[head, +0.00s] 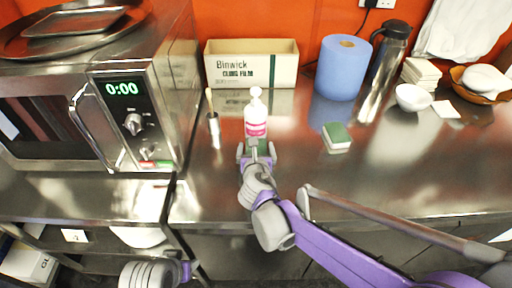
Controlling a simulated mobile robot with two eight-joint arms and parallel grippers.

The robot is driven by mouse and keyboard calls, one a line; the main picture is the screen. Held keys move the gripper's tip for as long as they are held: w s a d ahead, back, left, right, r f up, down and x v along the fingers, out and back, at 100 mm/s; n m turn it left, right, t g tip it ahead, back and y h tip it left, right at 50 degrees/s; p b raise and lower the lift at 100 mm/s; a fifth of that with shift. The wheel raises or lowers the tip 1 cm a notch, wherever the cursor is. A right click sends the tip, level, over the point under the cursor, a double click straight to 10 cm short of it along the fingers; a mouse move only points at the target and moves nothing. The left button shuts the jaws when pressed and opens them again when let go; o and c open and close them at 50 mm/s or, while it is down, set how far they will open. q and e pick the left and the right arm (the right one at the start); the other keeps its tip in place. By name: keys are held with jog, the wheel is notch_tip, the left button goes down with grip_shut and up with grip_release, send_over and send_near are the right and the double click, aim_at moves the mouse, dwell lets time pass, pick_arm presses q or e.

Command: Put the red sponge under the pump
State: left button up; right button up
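A white pump bottle (256,121) with a pink label stands upright on the steel counter. My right gripper (256,154) is just in front of it, its fingers apart on either side of a green-topped piece (259,145), which looks like a sponge. I cannot tell whether the fingers press on it or whether it touches the bottle. A second green-topped, pale-sided sponge (336,137) lies to the right. No red face shows on either. Part of my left arm shows at the bottom left; its fingers are out of view.
A metal holder with a brush handle (213,125) stands left of the bottle, beside the microwave (120,110). Behind are a cardboard box (251,66) and a blue paper roll (342,70). A flask (389,50) and white bowl (412,98) stand right.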

jog(key=shift+r, duration=0.3)
jog(key=p+v, duration=0.1)
jog(key=v, duration=1.1)
jog(key=shift+f, duration=0.1)
